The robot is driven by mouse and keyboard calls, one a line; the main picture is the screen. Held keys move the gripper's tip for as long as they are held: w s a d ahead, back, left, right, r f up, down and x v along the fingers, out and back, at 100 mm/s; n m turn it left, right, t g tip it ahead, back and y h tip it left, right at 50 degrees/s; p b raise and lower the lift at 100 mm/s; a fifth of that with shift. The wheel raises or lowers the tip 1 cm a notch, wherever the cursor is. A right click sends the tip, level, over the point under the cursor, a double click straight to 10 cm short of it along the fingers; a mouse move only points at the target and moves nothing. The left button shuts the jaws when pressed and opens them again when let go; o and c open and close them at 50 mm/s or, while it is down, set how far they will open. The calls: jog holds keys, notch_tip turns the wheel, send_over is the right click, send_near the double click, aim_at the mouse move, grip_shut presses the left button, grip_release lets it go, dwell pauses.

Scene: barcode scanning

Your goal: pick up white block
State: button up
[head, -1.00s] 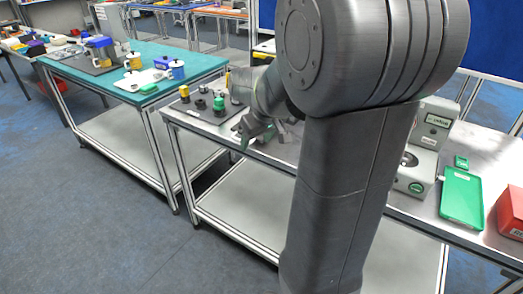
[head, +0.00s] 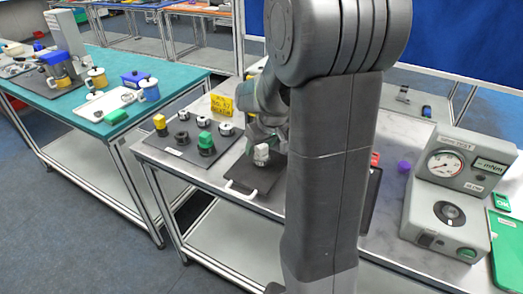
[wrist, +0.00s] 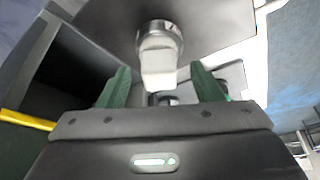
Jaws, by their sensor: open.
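The white block (head: 262,154) stands on a dark flat board (head: 240,172) with a white handle, just below my gripper (head: 266,136). In the wrist view the white block (wrist: 158,70) shows in front of a grey round part, and I cannot tell whether the two are joined. My gripper's green fingers (wrist: 160,76) are open, one on each side of the block in that view, with visible gaps. My arm hides part of the bench behind it.
Left of the dark board, a black mat (head: 175,150) holds a yellow block (head: 160,122), a green-topped part (head: 205,139) and several round parts. A yellow sign (head: 221,105) stands behind. A grey torque meter (head: 452,190) and a purple piece (head: 404,166) are at right.

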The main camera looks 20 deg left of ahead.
jog(key=c, duration=1.1)
jog(key=shift+c, duration=0.2)
jog(key=shift+r, duration=0.1)
